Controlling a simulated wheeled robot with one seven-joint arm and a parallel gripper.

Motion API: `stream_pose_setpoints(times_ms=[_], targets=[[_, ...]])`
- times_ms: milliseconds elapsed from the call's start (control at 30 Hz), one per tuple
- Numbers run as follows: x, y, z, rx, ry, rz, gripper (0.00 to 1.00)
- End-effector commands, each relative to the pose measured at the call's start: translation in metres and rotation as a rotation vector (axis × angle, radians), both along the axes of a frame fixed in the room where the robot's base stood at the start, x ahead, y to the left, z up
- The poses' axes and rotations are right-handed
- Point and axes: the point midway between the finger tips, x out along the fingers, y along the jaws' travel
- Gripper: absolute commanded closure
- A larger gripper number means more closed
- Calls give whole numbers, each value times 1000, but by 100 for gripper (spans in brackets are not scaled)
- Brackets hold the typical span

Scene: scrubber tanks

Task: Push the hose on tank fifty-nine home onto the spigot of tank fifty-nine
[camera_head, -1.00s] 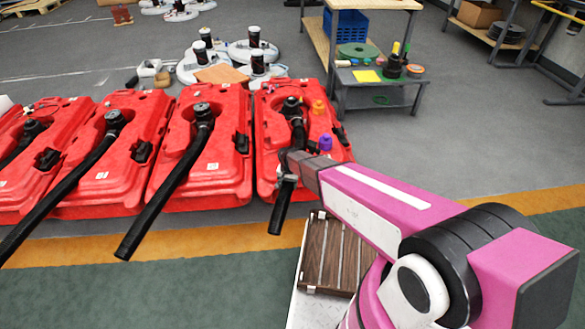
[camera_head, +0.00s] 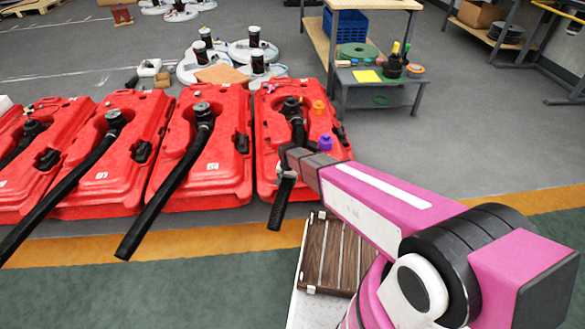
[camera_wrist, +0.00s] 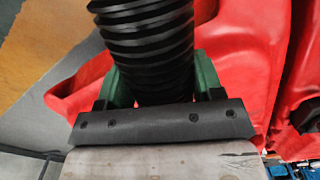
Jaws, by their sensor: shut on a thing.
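The rightmost red tank (camera_head: 267,130) has a black fitting (camera_head: 291,103) at its top; its number cannot be read. A black hose (camera_head: 299,130) runs down from that fitting, and its loose lower part (camera_head: 278,212) hangs past the tank's front edge. My gripper (camera_head: 286,174) is shut on this hose partway along it. In the wrist view, my gripper's green fingers (camera_wrist: 160,82) stand on either side of the ribbed black hose (camera_wrist: 150,40). The spigot is not clearly visible, and I cannot tell how far the hose sits on it.
An orange knob (camera_head: 318,107) and a purple knob (camera_head: 325,142) stand on the same tank, close to my arm. Several similar red tanks with black hoses (camera_head: 165,200) stand to the left. A wooden slatted panel (camera_head: 330,255) lies below my arm.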

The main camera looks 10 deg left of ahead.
Motion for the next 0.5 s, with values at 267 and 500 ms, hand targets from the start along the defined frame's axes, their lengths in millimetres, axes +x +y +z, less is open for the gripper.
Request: stream_pose_setpoints(times_ms=[267,500], targets=[[8,3,0,2,-6,2,68],[13,4,0,2,-7,2,68]])
